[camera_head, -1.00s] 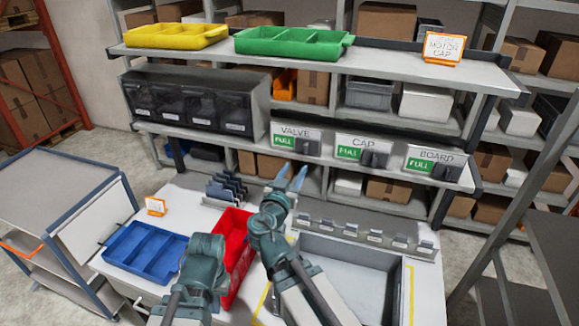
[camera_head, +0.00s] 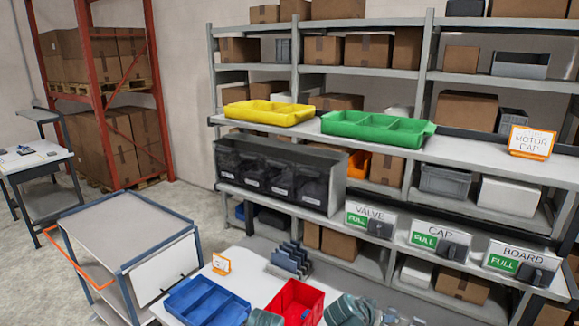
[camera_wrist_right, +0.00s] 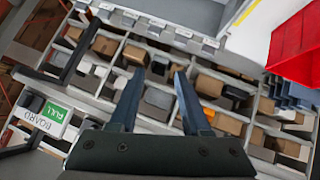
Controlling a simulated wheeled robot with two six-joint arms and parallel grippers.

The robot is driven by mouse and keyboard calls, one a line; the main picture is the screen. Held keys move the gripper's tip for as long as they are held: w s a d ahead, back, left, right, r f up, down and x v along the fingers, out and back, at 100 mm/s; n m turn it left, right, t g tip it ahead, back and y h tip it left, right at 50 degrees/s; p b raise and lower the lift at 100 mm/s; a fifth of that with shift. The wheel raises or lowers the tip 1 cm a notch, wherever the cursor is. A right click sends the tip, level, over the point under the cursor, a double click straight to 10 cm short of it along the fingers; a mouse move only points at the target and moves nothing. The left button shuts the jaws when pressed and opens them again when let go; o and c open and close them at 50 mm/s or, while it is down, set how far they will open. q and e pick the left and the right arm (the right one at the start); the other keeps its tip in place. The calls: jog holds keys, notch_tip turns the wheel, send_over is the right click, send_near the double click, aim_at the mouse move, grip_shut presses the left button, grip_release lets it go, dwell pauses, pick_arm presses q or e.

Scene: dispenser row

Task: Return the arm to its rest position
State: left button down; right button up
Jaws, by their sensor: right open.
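My right gripper (camera_wrist_right: 158,76) shows in the right wrist view with its two dark fingers apart and nothing between them. In the head view only teal parts of my arms show at the bottom edge, and neither gripper can be made out there. The dispenser row stands on the lower shelf, with the VALVE dispenser (camera_head: 370,218), the CAP dispenser (camera_head: 440,241) and the BOARD dispenser (camera_head: 520,262). Each has a green FULL label. The board dispenser sign also shows in the right wrist view (camera_wrist_right: 50,117).
The table holds a blue tray (camera_head: 205,303), a red bin (camera_head: 296,303) and a dark rack (camera_head: 290,260). A yellow tray (camera_head: 268,113) and a green tray (camera_head: 378,129) sit on the upper shelf. A grey cart (camera_head: 125,237) stands at left. Open floor lies behind it.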

jog(key=s+a+f+n+g+y+b, duration=0.3)
jog(key=s+a+f+b, duration=0.3)
jog(key=a+f, duration=0.4)
jog(key=s+a+f+n+g+y+b, duration=0.3)
jog(key=s+a+f+n+b, duration=0.3)
jog(key=a+f, duration=0.3)
jog(key=shift+s+a+f+n+y+b, duration=0.35)
jog(key=shift+s+f, duration=0.25)
jog(key=shift+s, duration=0.25)
dwell(0.8)
